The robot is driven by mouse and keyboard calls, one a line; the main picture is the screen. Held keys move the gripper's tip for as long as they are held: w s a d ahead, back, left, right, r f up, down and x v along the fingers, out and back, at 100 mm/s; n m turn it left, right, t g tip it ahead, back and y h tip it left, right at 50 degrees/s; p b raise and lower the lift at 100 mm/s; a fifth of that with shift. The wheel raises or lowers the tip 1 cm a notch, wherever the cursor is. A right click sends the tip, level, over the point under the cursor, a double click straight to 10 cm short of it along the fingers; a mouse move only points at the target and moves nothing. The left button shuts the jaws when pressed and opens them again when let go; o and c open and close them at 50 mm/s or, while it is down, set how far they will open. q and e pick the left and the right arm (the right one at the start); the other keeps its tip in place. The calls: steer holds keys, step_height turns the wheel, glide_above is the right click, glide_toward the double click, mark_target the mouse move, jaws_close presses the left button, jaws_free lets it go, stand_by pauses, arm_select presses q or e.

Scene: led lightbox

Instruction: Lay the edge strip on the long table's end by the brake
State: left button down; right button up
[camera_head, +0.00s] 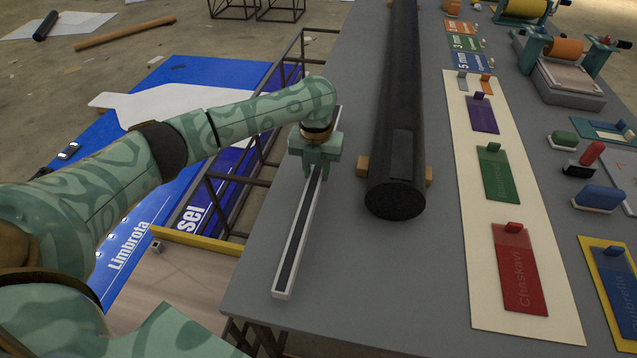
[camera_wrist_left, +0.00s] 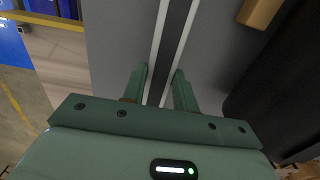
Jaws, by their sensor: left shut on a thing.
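The edge strip (camera_head: 298,236) is a long, narrow bar with pale edges and a dark middle. My left gripper (camera_head: 316,174) is shut on it from above, toward its far half. In the left wrist view the strip (camera_wrist_left: 172,40) runs between the two fingers (camera_wrist_left: 159,88). The strip is over the left side of the grey long table (camera_head: 350,285), roughly along its left edge. I cannot tell whether it touches the tabletop. I cannot make out which thing is the brake. My right gripper is out of view.
A thick black roll (camera_head: 395,150) lies right of the strip between wooden blocks (camera_head: 363,166). Further right are a cream board (camera_head: 468,200) with coloured samples and a roller device (camera_head: 565,75). Blue printed sheets (camera_head: 150,190) lie below, left of the table. The table's near corner is clear.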

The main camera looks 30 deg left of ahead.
mark_target(318, 172)
arm_select(q)
steer(key=shift+w+d+f, duration=0.1)
steer(key=shift+w+f, duration=0.15)
steer(key=shift+f, duration=0.05)
step_height(318, 172, down, 3)
steer(key=shift+f+b, duration=0.1)
steer(key=shift+b, duration=0.65)
steer(key=c, duration=1.1)
jaws_free()
